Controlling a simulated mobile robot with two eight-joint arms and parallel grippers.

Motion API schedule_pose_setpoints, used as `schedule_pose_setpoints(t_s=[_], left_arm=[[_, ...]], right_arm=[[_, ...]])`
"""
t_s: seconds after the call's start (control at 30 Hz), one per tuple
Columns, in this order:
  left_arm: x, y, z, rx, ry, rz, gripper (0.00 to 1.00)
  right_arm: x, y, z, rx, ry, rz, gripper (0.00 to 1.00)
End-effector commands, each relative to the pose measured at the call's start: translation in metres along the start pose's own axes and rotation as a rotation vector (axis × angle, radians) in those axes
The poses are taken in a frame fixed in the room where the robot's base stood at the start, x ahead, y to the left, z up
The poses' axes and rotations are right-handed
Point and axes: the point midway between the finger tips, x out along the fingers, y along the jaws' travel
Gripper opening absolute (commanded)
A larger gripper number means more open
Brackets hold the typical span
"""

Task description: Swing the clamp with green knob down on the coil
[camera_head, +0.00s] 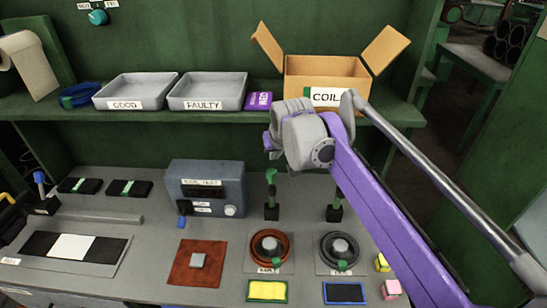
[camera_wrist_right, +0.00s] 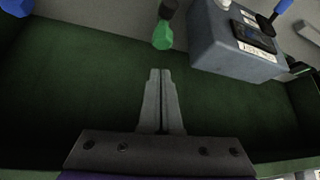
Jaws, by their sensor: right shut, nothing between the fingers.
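The clamp with the green knob (camera_head: 271,175) stands upright behind the reddish-brown coil (camera_head: 257,247), which lies flat around a grey hub. My right gripper (camera_head: 271,148) is above and behind this clamp, shut and empty. In the right wrist view the shut fingers (camera_wrist_right: 161,100) point toward the green knob (camera_wrist_right: 162,38), with a visible gap between them in the picture. A second clamp (camera_head: 334,213) stands behind a black coil (camera_head: 326,252); my purple arm hides its top. My left gripper is not in view.
A grey-blue tester box (camera_head: 205,186) stands left of the clamps; it also shows in the right wrist view (camera_wrist_right: 235,45). The shelf above holds trays (camera_head: 137,91) and an open cardboard box (camera_head: 330,70). A brown mat (camera_head: 190,270) lies left of the reddish coil.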

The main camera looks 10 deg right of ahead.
Motion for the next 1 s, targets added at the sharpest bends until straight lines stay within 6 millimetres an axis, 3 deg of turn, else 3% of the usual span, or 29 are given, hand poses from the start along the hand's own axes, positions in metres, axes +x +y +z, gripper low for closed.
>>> schedule_pose_setpoints(t_s=[0.2,0.43,0.6,1.0], left_arm=[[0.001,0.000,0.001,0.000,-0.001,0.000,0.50],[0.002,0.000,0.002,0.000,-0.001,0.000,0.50],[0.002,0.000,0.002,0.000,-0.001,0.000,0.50],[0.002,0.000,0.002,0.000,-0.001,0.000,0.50]], right_arm=[[0.041,0.000,0.000,0.000,0.000,0.000,0.00],[0.075,0.000,0.000,0.000,0.000,0.000,0.00],[0.085,0.000,0.000,0.000,0.000,0.000,0.00],[0.086,0.001,0.000,0.000,0.003,0.000,0.00]])
